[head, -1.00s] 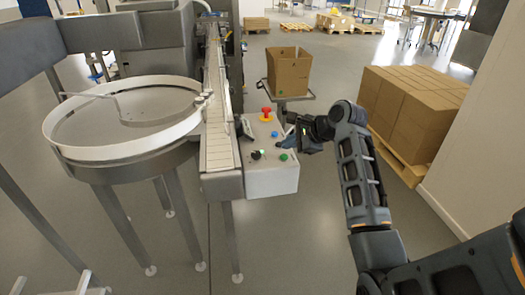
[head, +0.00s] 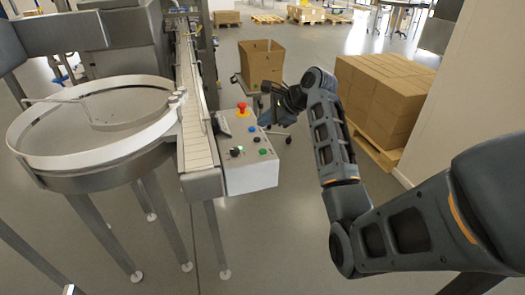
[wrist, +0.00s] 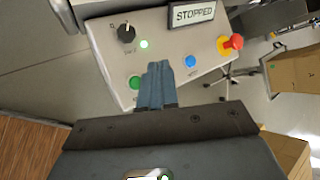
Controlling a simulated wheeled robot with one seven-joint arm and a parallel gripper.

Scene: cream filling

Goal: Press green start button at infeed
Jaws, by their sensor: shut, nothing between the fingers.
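The control panel (head: 252,178) is a grey box at the infeed end of the conveyor. Its green button (head: 263,152) is near the front right corner and shows in the wrist view (wrist: 134,82) just left of my fingers. My gripper (head: 266,118) is above the panel's right side in the head view, apart from the green button. In the wrist view my blue-grey fingers (wrist: 157,68) are shut and empty, covering part of the panel. A display (wrist: 192,14) reads "STOPPED".
The panel also carries a blue button (wrist: 191,61), a red emergency knob (wrist: 232,42) on yellow, a black selector (wrist: 126,32) and a lit green lamp (wrist: 144,43). The conveyor (head: 195,140) and round table (head: 90,160) stand left. Stacked cartons (head: 385,95) stand right.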

